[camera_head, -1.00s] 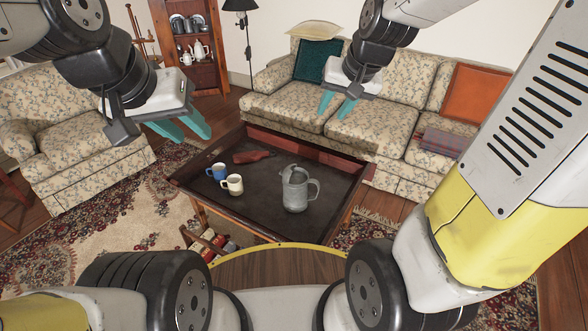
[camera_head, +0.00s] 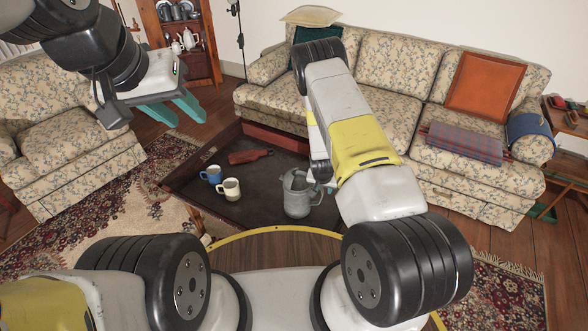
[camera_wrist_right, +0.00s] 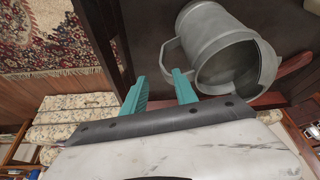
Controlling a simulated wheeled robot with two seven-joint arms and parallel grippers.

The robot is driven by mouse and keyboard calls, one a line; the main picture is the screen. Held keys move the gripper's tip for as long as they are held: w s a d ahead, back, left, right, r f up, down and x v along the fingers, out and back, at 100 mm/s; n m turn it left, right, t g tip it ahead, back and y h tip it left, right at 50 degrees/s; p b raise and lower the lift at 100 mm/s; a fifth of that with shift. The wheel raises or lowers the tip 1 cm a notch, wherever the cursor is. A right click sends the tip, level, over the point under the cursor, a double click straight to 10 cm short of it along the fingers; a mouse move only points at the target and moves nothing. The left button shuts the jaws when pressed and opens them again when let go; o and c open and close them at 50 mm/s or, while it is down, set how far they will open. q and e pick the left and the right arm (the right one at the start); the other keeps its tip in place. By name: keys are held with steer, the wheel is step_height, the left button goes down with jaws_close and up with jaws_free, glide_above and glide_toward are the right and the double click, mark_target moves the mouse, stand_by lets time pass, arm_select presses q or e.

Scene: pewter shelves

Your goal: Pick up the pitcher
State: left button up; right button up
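The grey metal pitcher (camera_head: 296,203) stands upright on the dark tray-topped coffee table (camera_head: 245,210). It also shows in the right wrist view (camera_wrist_right: 215,35), its open mouth towards the camera and its handle (camera_wrist_right: 172,55) on the left. My right gripper (camera_wrist_right: 160,75) is open beside the handle, with the handle just ahead of and near the right finger. Nothing is between the fingers. In the head view my right arm hides most of this gripper. My left gripper (camera_head: 172,113) is open and empty, raised at the upper left, away from the table.
A blue mug (camera_head: 212,174), a cream mug (camera_head: 229,190) and a red-brown bottle-like object (camera_head: 250,156) are on the table left of the pitcher. The table has raised rims. A floral sofa (camera_head: 390,90) stands behind and a floral armchair (camera_head: 75,135) at left.

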mark_target(322, 198)
steer(key=x, duration=0.6)
steer(key=a+x, duration=0.1)
steer(key=x, duration=0.2)
steer(key=shift+s+f, duration=0.25)
steer(key=shift+f, duration=0.15)
steer(key=shift+c, duration=0.4)
jaws_close()
stand_by(0.6)
steer(key=shift+w+r, duration=0.1)
steer(key=shift+w, duration=0.05)
